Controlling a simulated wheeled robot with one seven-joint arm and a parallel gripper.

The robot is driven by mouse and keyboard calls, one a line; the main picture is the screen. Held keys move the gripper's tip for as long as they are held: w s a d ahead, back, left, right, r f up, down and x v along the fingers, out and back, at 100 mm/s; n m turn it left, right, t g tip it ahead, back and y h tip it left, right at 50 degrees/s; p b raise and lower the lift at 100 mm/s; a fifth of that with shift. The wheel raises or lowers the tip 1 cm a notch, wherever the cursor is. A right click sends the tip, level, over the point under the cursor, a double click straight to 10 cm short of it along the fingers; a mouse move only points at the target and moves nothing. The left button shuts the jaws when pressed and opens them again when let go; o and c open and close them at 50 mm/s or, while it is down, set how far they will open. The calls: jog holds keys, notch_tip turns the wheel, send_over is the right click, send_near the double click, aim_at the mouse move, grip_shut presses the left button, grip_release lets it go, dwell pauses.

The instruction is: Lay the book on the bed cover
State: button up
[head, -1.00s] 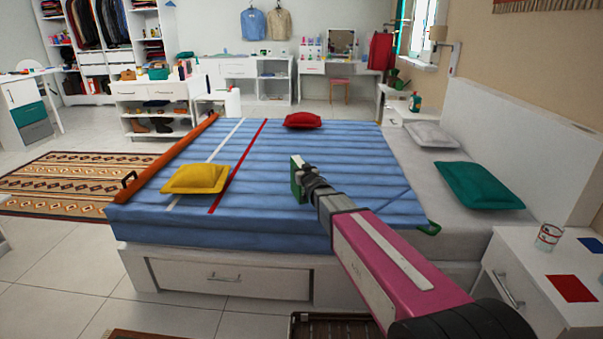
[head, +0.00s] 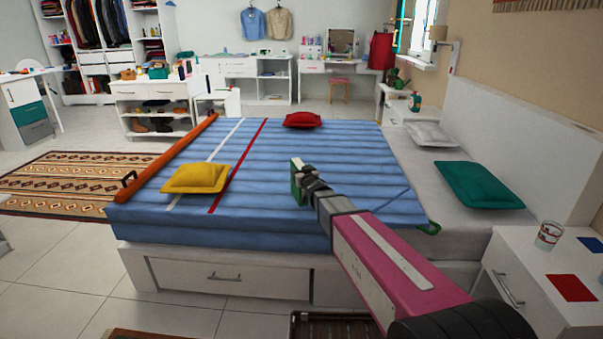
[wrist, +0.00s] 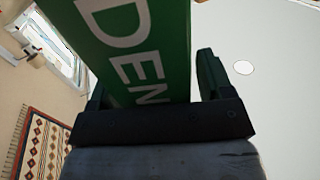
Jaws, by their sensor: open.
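The green book (head: 296,184) stands on edge at the tip of my arm, over the blue bed cover (head: 270,165). I cannot tell whether its lower edge touches the cover. In the wrist view the book (wrist: 150,50) shows large white letters and lies between the fingers of my gripper (wrist: 153,85). My gripper (head: 304,178) is open around the book, with a gap beside the right finger in the wrist view. The far side of the book is hidden.
A yellow cushion (head: 195,179) lies left on the cover and a red cushion (head: 303,120) at its far edge. An orange roll (head: 165,162) runs along the left edge. A green cushion (head: 480,185) lies right. The cover's middle is clear.

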jog(key=v, duration=1.2)
jog(key=s+d+f+m+g+h, duration=0.2)
jog(key=s+d+f+g+h, duration=0.2)
jog(key=s+d+f+g, duration=0.3)
jog(key=s+d+f+m+g+h, duration=0.2)
jog(key=s+d+f+g+h, duration=0.25)
jog(key=d, duration=0.45)
jog(key=s+d+f+g+y, duration=0.1)
jog(key=s+g, duration=0.1)
jog(key=s, duration=0.3)
jog(key=s+d+f+g+y, duration=0.1)
jog(key=s+f+g, duration=0.1)
jog(key=s, duration=0.3)
jog(key=shift+s+d+f+g, duration=0.25)
jog(key=shift+d+g, duration=0.1)
jog(key=shift+g, duration=0.3)
